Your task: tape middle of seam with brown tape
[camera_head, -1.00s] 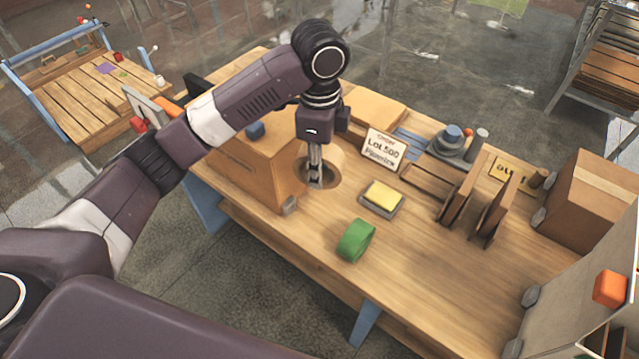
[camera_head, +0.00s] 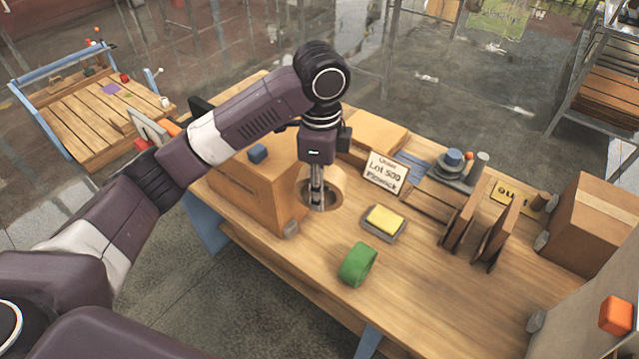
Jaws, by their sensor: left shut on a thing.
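A tan-brown tape roll (camera_head: 335,184) lies flat on the wooden table, beside the right face of a cardboard box (camera_head: 238,192). My left gripper (camera_head: 317,204) points straight down at the roll, with its fingers at the ring's opening. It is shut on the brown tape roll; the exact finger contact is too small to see. A small blue block (camera_head: 257,153) sits on top of the box. My left arm passes over part of the box and hides some of its top; I cannot make out the seam. My right gripper is not in view.
A green tape roll (camera_head: 357,264) stands near the table's front edge. A yellow sponge-like block in a grey tray (camera_head: 400,233), a lot sign (camera_head: 384,173) and brown upright dividers (camera_head: 490,230) stand to the right. Another carton (camera_head: 590,222) is at far right. The front right tabletop is clear.

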